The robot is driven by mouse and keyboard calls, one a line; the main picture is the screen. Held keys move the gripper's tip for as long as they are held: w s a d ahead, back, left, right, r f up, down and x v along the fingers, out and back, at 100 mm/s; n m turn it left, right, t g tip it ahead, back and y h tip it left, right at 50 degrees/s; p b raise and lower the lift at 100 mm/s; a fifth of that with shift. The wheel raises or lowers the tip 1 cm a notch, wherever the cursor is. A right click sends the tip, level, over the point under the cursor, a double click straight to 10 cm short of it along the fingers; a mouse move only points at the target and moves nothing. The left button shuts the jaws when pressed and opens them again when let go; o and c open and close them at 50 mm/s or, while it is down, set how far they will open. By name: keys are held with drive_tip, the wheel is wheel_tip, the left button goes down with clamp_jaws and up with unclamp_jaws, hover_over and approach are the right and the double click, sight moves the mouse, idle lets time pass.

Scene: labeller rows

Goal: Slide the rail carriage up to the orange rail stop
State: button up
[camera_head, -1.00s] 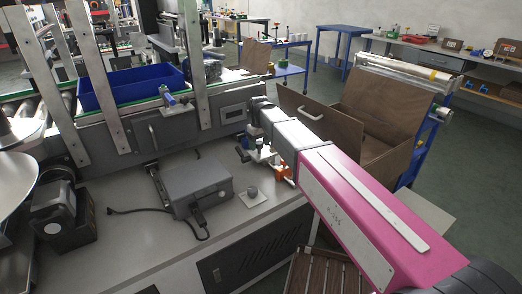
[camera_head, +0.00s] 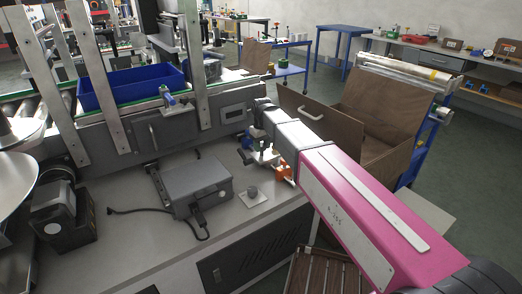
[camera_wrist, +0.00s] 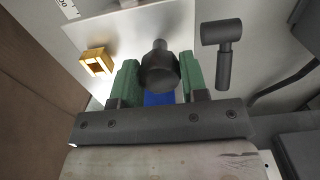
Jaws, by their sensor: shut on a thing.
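In the wrist view my gripper (camera_wrist: 160,72) has its two green fingers closed on either side of a dark round knob (camera_wrist: 158,66). Blue of the rail carriage (camera_wrist: 159,99) shows below the knob, between the fingers; the rest is hidden by the fingers and gripper body. The orange rail stop (camera_wrist: 97,62) is a small block to the left of the fingers, with a visible gap. In the head view the orange stop (camera_head: 284,171) is at the bench's right side, close to the blue carriage (camera_head: 247,141), partly behind my arm.
A dark T-shaped post (camera_wrist: 222,52) stands right of the fingers in the wrist view. An open wooden crate (camera_head: 375,150) stands beyond my arm.

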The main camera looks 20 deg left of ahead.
drive_tip(key=s+d, duration=0.4)
drive_tip(key=d, duration=0.1)
drive_tip(key=o, duration=1.1)
drive_tip(key=shift+a, duration=0.1)
idle(0.4)
drive_tip(key=shift+w, duration=0.1)
